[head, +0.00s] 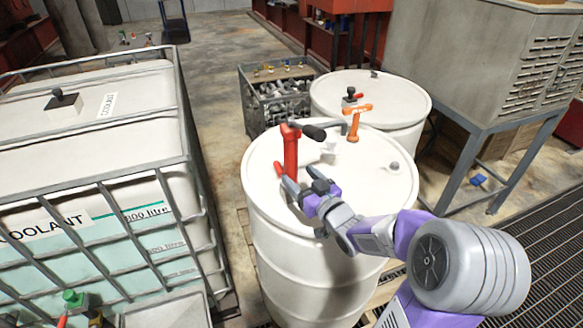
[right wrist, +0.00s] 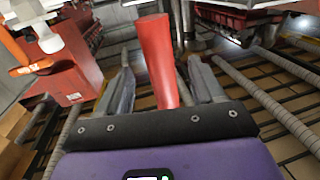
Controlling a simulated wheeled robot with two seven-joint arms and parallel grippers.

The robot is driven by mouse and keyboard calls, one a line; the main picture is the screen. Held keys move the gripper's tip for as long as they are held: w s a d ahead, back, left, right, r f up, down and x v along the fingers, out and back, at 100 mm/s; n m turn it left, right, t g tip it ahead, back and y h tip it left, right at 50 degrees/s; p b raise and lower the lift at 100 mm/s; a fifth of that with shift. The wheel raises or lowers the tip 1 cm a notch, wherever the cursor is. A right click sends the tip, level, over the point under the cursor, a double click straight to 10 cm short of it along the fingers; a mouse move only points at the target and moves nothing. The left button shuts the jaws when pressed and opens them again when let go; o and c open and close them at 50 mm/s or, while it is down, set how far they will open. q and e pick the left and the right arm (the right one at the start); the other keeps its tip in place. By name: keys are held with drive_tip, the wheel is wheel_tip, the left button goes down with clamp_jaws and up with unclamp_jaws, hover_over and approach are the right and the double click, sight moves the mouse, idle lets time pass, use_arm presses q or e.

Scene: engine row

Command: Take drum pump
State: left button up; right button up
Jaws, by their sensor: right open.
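In the right wrist view a red tapered post (right wrist: 157,58) shows between the two open fingers (right wrist: 163,88). I cannot tell whether either finger touches it. My left gripper is not in view.
An orange fitting (head: 355,122) stands at the back of the near drum. A second white drum (head: 400,97) is close behind. A caged coolant tank (head: 150,150) fills the left, a wire crate (head: 255,110) stands behind, and a grey cabinet on a stand (head: 480,75) is at right.

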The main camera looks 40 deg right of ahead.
sight(295, 172)
drive_tip(key=shift+w+d+f, duration=0.15)
drive_tip(key=shift+w, duration=1.15)
drive_tip(key=shift+w+d+f, duration=0.1)
drive_tip(key=shift+w+d, duration=0.05)
drive_tip(key=shift+w, duration=1.15)
clamp_jaws()
drive_tip(key=shift+r, duration=0.15)
